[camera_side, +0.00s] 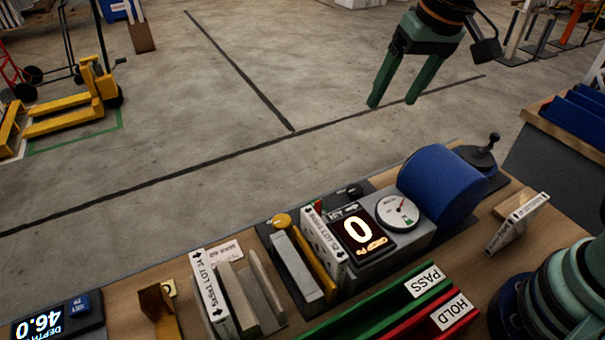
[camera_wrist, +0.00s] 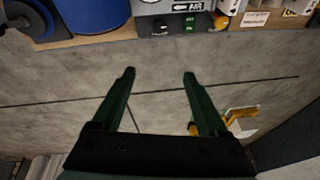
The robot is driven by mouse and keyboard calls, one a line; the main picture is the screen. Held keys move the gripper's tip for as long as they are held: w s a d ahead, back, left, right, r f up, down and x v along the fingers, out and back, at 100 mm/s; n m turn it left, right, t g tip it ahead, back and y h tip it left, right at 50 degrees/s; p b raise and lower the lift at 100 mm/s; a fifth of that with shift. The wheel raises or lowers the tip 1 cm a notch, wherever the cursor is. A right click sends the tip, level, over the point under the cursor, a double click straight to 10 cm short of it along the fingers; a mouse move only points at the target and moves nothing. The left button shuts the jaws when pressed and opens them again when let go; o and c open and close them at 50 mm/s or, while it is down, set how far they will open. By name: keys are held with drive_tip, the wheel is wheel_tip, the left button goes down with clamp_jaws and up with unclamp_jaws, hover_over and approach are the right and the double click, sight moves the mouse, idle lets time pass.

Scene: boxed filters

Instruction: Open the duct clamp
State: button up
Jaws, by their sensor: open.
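A test rig stands on the bench in the side view, with a lit display (camera_side: 357,230) reading 0, a round dial (camera_side: 397,212) and a blue drum (camera_side: 440,185). A white boxed filter (camera_side: 324,238) stands upright in the rig beside a yellow plate (camera_side: 314,262) and a grey plate (camera_side: 297,265). An orange knob (camera_side: 281,220) and a black-knobbed lever (camera_side: 487,152) are on the rig. I cannot tell which part is the duct clamp or its state. My gripper (camera_side: 392,101) is open and empty, above and beyond the bench; it also shows in the wrist view (camera_wrist: 159,73).
Another boxed filter (camera_side: 210,292) stands in a rack at the front left. A third (camera_side: 517,222) leans on a wooden block at the right. Green PASS (camera_side: 375,308) and red HOLD (camera_side: 430,322) trays lie in front. Bare floor (camera_side: 250,110) is behind the bench.

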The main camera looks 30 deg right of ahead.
drive_tip(key=w+a+f+m+g, duration=0.1)
drive_tip(key=w+a+f+g, duration=0.2)
drive_tip(key=a, duration=0.6)
drive_tip(key=m, duration=0.2)
hover_over(282, 220)
wheel_tip(282, 220, down, 8)
drive_tip(key=r, duration=0.1)
drive_tip(key=shift+h, duration=0.4)
wheel_tip(282, 220, down, 13)
drive_tip(key=shift+r, duration=0.2)
clamp_jaws()
